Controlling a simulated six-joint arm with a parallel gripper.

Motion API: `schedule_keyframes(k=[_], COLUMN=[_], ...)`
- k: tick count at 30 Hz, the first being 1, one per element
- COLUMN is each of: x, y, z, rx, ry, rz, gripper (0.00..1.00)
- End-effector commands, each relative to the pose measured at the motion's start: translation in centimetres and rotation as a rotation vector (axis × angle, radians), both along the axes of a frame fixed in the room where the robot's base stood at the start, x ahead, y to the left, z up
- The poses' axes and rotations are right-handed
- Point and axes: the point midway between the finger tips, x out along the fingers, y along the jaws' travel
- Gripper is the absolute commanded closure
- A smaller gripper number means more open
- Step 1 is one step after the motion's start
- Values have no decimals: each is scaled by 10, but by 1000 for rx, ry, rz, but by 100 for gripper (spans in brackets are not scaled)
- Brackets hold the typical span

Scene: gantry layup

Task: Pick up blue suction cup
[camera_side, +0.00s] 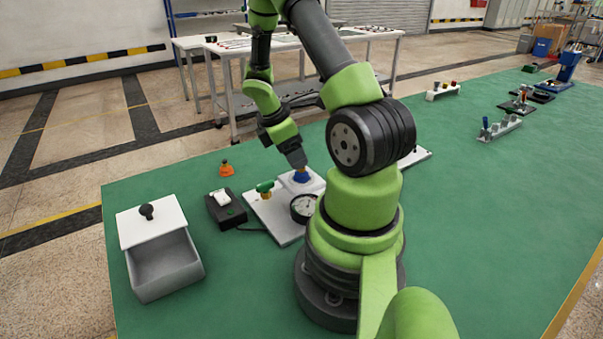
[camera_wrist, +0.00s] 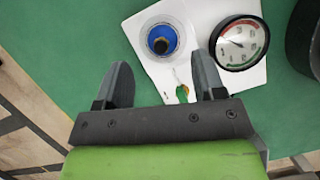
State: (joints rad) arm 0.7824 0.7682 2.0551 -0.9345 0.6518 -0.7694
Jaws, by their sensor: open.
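The blue suction cup (camera_side: 301,177) stands on a white block (camera_side: 316,187) on a light plate in the side view. The cup appears past the fingertips, within the width of the gap.
A round gauge (camera_wrist: 240,43) is beside the cup, and a green-handled valve (camera_side: 265,187) is on the plate. A black box (camera_side: 226,211), an orange cup (camera_side: 226,170) and a white lidded box (camera_side: 165,262) are to the left.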

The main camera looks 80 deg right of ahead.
Motion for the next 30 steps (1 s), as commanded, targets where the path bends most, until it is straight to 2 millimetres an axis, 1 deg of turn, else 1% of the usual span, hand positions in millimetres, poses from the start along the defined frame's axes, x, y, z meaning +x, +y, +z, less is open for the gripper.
schedule_keyframes(k=[6,9,12,17,18,20,21,23,24,25,30], x=[-15,-18,-19,-19,-19,-19,-19,-18,-18,-18,-18], y=[-6,-8,-9,-9,-9,-9,-9,-9,-9,-9,-9], z=[-30,-40,-43,-43,-43,-43,-43,-43,-43,-43,-43], rx=[5,4,3,3,2,2,2,2,2,2,2], ry=[4,3,0,-1,-1,0,0,0,0,0,0], rz=[0,-1,-1,-1,0,-1,-1,-1,-2,-2,-2], gripper=[37,37,37,37,41,55,64,78,87,89,89])
